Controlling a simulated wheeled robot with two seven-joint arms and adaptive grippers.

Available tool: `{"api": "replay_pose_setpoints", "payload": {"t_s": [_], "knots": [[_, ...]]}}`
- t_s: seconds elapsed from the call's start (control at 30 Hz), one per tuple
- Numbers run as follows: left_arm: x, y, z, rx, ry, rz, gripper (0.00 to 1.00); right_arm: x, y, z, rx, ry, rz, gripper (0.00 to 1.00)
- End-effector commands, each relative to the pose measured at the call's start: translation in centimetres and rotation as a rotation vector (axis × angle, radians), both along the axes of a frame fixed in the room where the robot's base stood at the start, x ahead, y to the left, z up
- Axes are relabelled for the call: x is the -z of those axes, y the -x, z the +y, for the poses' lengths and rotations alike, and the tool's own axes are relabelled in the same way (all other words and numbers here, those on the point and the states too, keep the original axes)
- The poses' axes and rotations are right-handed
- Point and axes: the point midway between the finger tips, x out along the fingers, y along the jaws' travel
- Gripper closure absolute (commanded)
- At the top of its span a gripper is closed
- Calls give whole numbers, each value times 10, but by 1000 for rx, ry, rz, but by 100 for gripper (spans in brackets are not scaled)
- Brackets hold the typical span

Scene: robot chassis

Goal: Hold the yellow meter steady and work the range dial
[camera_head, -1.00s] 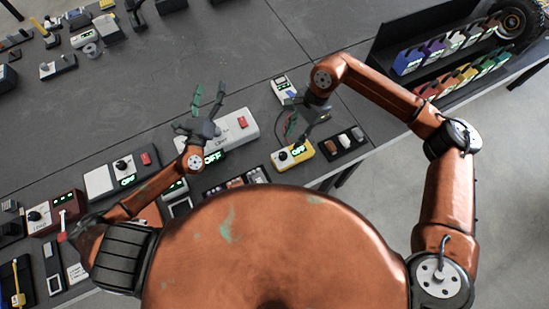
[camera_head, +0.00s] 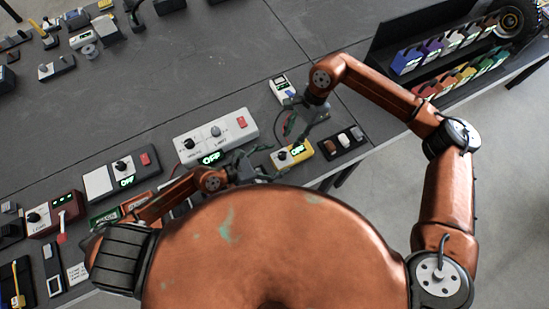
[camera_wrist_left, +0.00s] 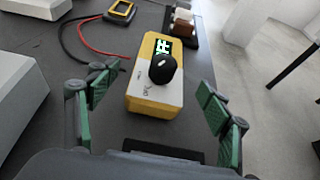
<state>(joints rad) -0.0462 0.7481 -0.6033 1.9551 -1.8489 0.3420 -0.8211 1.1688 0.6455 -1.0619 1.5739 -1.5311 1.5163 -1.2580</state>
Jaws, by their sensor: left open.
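The yellow meter (camera_head: 292,155) lies on the grey table near its front edge, with a lit display reading OFF. In the left wrist view the yellow meter (camera_wrist_left: 157,85) faces me, with a black range dial (camera_wrist_left: 162,69) below the partly hidden display. My left gripper (camera_head: 252,165) is open just left of the meter in the head view. In the wrist view its green-padded fingers (camera_wrist_left: 155,112) are spread to either side of the meter's near end, not visibly touching it. My right gripper (camera_head: 297,125) hangs close behind the meter; its finger gap is unclear.
Red and black leads (camera_wrist_left: 98,44) lie behind the meter, towards a small yellow-edged device (camera_wrist_left: 121,10). A tray of blocks (camera_head: 344,142) stands right of the meter. A white control box (camera_head: 216,135) stands to the left.

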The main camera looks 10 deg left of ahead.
Motion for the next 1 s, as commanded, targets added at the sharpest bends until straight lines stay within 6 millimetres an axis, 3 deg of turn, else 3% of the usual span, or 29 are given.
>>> {"api": "replay_pose_setpoints", "payload": {"t_s": [0.5, 0.9, 1.0], "knots": [[25, -36, -50, 0, 2, 1, 28, 0, 0, 0, 0, 0, 0, 71], [28, -40, -56, 1, 1, 1, 28, 0, 0, 0, 0, 0, 0, 71], [28, -40, -56, 1, 1, 1, 34, 0, 0, 0, 0, 0, 0, 71]]}}
